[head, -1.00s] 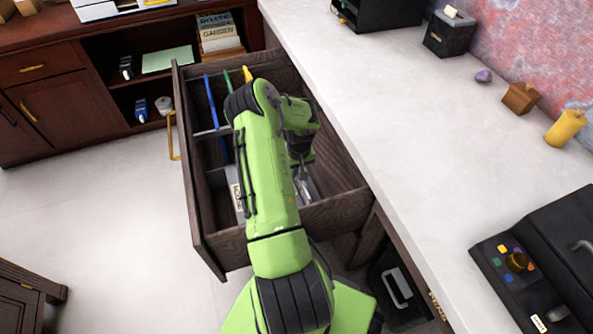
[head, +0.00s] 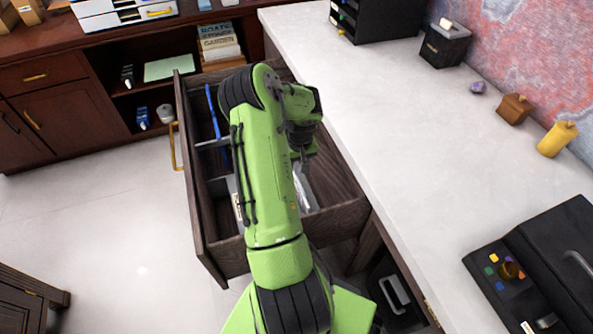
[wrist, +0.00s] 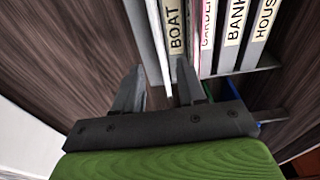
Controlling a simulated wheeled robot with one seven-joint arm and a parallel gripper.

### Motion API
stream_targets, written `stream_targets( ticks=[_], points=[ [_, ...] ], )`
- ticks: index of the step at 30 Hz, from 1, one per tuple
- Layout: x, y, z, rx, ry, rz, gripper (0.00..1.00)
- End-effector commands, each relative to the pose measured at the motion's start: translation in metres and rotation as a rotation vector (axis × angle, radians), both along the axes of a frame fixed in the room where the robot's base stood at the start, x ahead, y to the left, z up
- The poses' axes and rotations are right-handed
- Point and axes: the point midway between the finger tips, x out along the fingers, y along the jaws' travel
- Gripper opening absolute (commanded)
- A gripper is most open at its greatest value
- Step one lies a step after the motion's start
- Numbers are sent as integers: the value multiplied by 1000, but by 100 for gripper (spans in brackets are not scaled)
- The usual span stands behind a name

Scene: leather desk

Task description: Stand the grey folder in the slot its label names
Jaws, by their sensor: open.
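My gripper (wrist: 158,92) is open in the wrist view, its two dark fingers pointing into the open drawer (head: 208,238). A pale upright edge (wrist: 168,78) shows between and beyond the fingers; I cannot tell whether they touch it. Beyond it, labels reading BOAT (wrist: 175,32), GARDE, cut off, (wrist: 208,22), BANK (wrist: 235,22) and HOUS, cut off, (wrist: 264,20) stand side by side on pale upright pieces. I cannot tell for sure which piece is the grey folder. In the head view my arm covers much of the drawer.
A blue upright piece (head: 212,110) stands in the drawer's far part. The drawer's wooden walls (wrist: 80,50) stand close on both sides in the wrist view. The white desk top (head: 400,150) lies to the right, mostly clear.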

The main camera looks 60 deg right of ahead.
Motion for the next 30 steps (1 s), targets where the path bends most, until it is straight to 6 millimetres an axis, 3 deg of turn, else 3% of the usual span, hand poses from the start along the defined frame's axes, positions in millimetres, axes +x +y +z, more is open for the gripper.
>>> stream_targets(
  ticks=[1, 4, 12, 14, 17, 20, 21, 23, 24, 27, 30],
  points=[
    [0, 1, 12, -1, -2, -1, 40],
    [-2, 2, 23, 1, -1, 1, 40],
    [-1, 3, 26, 1, -1, 2, 40],
    [7, 7, 34, -2, -13, 11, 40],
    [41, 31, 70, -11, -63, 49, 40],
    [84, 82, 125, -11, -133, 125, 40],
    [97, 108, 147, -7, -159, 160, 40],
    [111, 149, 179, -5, -194, 223, 40],
    [115, 179, 199, -2, -216, 270, 40],
    [111, 254, 244, -5, -261, 399, 40],
    [83, 321, 276, -25, -292, 529, 40]
  ],
)
